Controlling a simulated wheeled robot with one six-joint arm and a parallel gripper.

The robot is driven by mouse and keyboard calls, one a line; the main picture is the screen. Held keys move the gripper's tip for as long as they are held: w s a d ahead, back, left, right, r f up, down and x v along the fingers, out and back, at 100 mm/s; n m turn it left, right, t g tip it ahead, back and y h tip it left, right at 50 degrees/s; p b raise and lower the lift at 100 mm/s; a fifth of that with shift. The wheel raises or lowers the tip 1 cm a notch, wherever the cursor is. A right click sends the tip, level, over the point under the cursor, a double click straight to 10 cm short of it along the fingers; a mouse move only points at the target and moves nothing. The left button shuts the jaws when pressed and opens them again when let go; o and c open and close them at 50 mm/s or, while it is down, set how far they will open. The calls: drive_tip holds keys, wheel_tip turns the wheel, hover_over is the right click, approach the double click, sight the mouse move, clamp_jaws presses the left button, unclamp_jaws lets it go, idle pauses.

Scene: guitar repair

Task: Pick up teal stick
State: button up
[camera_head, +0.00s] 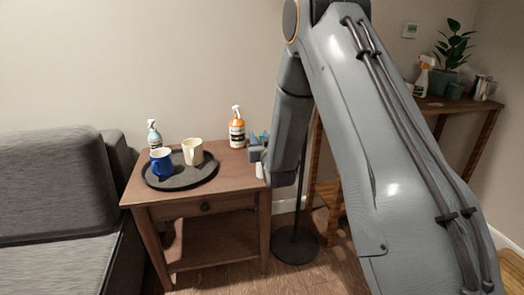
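I cannot make out a clear teal stick. A small teal-blue pointed shape (258,137) shows at the right edge of the side table, right by my gripper; it is too small and too covered to tell what it is. My gripper (257,156) is at the table's right edge, at the end of my large grey arm. Its fingers are small and partly hidden, so I cannot tell whether they are open or shut, or whether they touch the teal-blue shape.
The wooden side table (234,181) bears a dark round tray (182,184) with a blue mug (161,162) and a cream mug (193,151). An orange spray bottle (237,130) and a pale spray bottle (154,136) stand behind. A grey sofa (55,190) is left.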

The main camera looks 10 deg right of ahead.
drive_tip(key=shift+w, duration=0.35)
clamp_jaws()
drive_tip(key=shift+r, duration=0.15)
